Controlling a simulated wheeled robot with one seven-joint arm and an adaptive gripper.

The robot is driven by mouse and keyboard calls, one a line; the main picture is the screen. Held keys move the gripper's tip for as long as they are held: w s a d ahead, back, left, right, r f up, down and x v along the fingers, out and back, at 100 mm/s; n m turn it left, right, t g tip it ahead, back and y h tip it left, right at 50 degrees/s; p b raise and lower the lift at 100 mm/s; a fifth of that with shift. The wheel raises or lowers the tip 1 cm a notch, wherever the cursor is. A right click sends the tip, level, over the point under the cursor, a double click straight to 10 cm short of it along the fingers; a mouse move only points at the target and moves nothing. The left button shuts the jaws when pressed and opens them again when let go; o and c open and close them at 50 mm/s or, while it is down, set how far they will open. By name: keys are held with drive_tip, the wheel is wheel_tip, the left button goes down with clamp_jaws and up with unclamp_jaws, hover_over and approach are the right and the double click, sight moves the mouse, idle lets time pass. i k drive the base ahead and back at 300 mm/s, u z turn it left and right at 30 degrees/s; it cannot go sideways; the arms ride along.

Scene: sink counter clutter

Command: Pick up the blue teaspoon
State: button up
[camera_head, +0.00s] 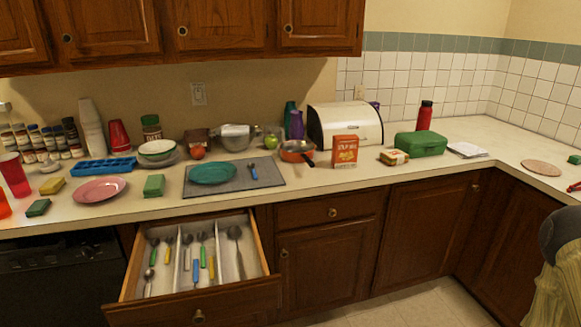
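A spoon with a blue handle (252,170) lies on the grey mat, just right of the teal plate. Another blue-handled utensil (195,273) lies in the middle compartment of the open drawer (196,308). I cannot tell from the size here which one is a teaspoon. The right compartment holds a large dark spoon (236,237). My gripper is not in view.
The grey mat (274,180) also bears the teal plate (213,173). A pink plate (99,190), green sponge (154,185), orange-red pan (297,150) and red box (345,150) stand nearby. The drawer juts out over the floor. The counter's right side has free room.

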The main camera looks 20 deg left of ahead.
sight(249, 165)
drive_tip(key=z, duration=0.05)
drive_tip(key=i, duration=0.7)
drive_tip(key=u, duration=0.8)
drive_tip(key=i, duration=0.55)
drive_tip(key=u, duration=0.6)
